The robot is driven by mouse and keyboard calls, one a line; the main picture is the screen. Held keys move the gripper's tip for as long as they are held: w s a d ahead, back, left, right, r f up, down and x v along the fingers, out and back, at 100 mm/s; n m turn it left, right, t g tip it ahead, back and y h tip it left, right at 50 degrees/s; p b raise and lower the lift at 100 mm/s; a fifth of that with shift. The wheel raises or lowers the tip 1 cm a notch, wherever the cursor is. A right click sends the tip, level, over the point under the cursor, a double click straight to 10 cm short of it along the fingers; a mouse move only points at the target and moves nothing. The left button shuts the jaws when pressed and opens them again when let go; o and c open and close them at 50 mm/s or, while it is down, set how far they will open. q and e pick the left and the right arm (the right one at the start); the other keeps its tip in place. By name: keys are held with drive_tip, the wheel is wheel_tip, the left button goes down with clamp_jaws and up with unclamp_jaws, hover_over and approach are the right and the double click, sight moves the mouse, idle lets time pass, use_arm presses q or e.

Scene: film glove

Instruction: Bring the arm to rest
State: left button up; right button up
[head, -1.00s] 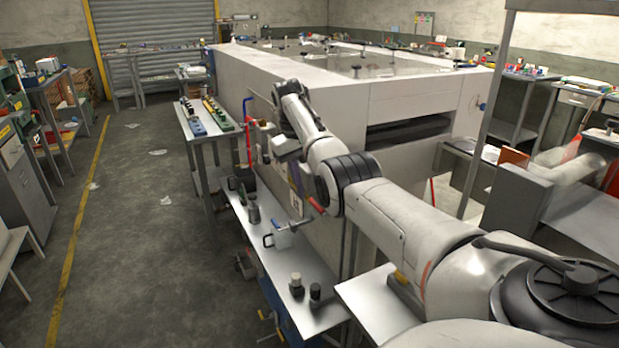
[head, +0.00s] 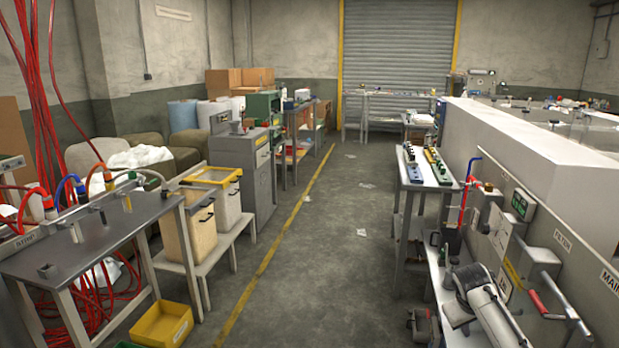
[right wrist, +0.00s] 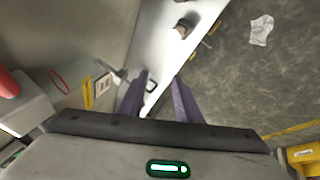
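My right arm comes in at the lower right of the head view, with its white wrist bent downward. My right gripper (head: 457,316) hangs beside the wall of the long white machine (head: 530,150), over the narrow metal shelf. In the right wrist view its two purple-grey fingers (right wrist: 160,80) stand apart with nothing held between them. The shelf edge and a small dark handle (right wrist: 151,87) show beyond the fingers, with the floor farther below. My left gripper is in neither view.
The metal shelf (right wrist: 165,55) carries a small capped item (right wrist: 183,29). A red-handled lever (head: 537,302) juts from the machine wall. A side table (head: 428,180) stands farther back. The aisle floor (head: 335,230) is mostly clear. A bench with hoses (head: 95,240) stands left.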

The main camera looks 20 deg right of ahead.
drive_tip(key=s+a+f+n+t+y, duration=0.2)
drive_tip(key=s+a+f, duration=0.3)
drive_tip(key=a+f, duration=0.35)
drive_tip(key=s+a+f+n+t+y, duration=0.1)
drive_tip(key=s+a+f+n, duration=0.1)
drive_tip(key=s+a+f, duration=0.6)
drive_tip(key=s+a+r+t+y, duration=0.1)
drive_tip(key=s+a+y, duration=0.1)
drive_tip(key=s+a, duration=0.5)
drive_tip(key=s+a+r+t+y, duration=0.1)
drive_tip(key=s+a, duration=0.6)
drive_tip(key=a, duration=0.7)
drive_tip(key=shift+s+a+r+m+t+y, duration=0.3)
drive_tip(key=shift+m+t+y, duration=0.15)
drive_tip(key=shift+y, duration=0.55)
